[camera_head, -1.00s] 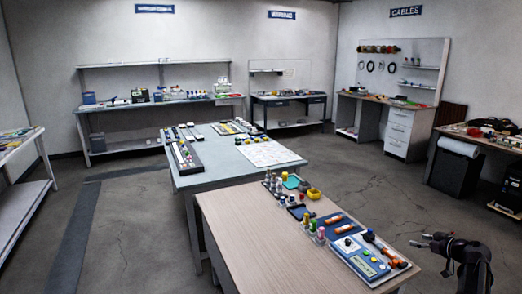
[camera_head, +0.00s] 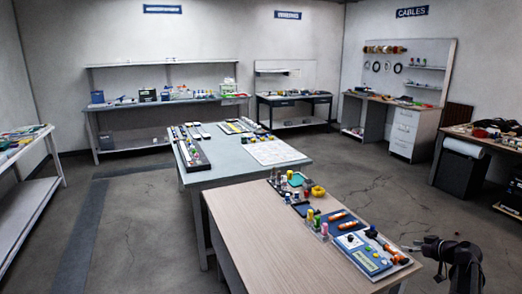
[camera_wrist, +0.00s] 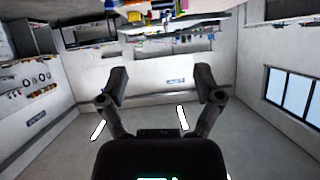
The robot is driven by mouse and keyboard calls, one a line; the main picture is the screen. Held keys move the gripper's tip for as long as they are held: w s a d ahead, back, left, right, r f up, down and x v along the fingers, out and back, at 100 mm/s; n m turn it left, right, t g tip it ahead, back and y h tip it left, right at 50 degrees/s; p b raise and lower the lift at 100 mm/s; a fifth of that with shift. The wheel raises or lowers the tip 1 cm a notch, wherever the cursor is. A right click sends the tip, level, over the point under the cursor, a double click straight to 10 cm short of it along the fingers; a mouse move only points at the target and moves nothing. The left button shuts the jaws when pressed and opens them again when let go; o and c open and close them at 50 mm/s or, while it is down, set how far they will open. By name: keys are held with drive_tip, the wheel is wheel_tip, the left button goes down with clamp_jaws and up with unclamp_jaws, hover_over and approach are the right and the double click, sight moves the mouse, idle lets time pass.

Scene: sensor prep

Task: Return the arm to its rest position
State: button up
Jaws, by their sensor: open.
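My gripper shows in the wrist view (camera_wrist: 160,84) with its two dark fingers spread wide apart and nothing between them. In the head view my gripper (camera_head: 424,247) is at the lower right, just off the right end of the wooden table (camera_head: 255,225) and clear of it. The fingers point left there and are small in the picture. My dark arm is partly cut off by the bottom edge.
The wooden table holds a blue meter box (camera_head: 362,254), orange tools and small coloured parts along its right side. A grey table (camera_head: 225,172) adjoins behind it. Benches line the walls. Open floor (camera_head: 380,190) lies right of the tables.

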drive_tip(key=s+a+f+m+g, duration=0.1)
drive_tip(key=s+a+f+g, duration=0.15)
drive_tip(key=a, duration=0.85)
drive_tip(key=s+a+f+g, duration=0.2)
drive_tip(key=a+f+g, duration=0.2)
drive_tip(key=a, duration=0.7)
drive_tip(key=s+a+f+m+g+h, duration=0.35)
drive_tip(key=s+a+g+h, duration=0.2)
drive_tip(key=s+a, duration=0.8)
wheel_tip(320, 180, down, 10)
drive_tip(key=w+t+b, duration=0.1)
drive_tip(key=b, duration=0.9)
wheel_tip(320, 180, up, 18)
drive_tip(key=p, duration=1.8)
drive_tip(key=shift+a+r, duration=0.15)
drive_tip(key=shift+a, duration=0.15)
drive_tip(key=shift+c, duration=0.2)
